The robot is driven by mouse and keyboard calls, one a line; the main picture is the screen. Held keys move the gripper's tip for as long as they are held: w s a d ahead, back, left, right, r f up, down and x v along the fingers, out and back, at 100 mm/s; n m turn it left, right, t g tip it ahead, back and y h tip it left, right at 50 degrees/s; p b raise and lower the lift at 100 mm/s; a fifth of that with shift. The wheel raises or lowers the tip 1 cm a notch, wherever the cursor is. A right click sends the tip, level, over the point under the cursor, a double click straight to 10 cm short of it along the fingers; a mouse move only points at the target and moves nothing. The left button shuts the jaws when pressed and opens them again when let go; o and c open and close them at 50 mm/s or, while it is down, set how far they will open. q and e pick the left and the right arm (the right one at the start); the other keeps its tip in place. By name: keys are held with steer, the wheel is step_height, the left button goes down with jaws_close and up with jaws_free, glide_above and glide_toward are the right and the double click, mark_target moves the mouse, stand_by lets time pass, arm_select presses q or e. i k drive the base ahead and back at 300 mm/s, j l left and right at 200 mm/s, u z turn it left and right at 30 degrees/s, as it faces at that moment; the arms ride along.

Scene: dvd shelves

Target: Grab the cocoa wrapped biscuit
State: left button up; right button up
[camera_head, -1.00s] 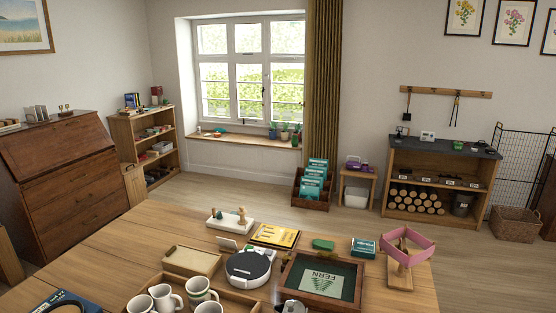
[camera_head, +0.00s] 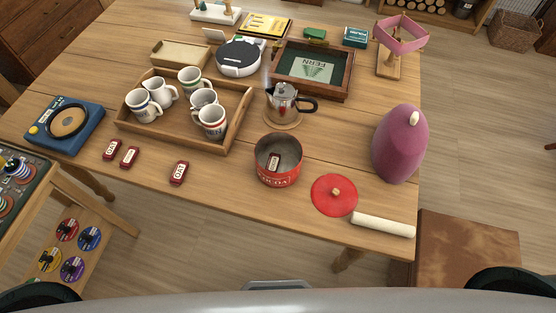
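Three small dark-red wrapped bars with pale labels lie on the wooden table, left of centre: a left one (camera_head: 113,149), a middle one (camera_head: 130,157) and a right one (camera_head: 179,172). A similar wrapped piece (camera_head: 273,161) shows inside an open red tin (camera_head: 278,181) whose front reads COCOA. The bars' small labels are too small to read surely, so I cannot tell which is the cocoa wrapped biscuit. The tin's round red lid (camera_head: 322,195) lies on the table to its right. Neither of my grippers is in view.
A wooden tray (camera_head: 235,125) with several mugs stands behind the bars. A moka pot (camera_head: 284,103) stands behind the tin. A purple cosy (camera_head: 399,145) and white roll (camera_head: 383,225) are at right, a blue boxed device (camera_head: 66,124) at left. The table's front left is clear.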

mark_target(131, 152)
steer(key=u, duration=1.25)
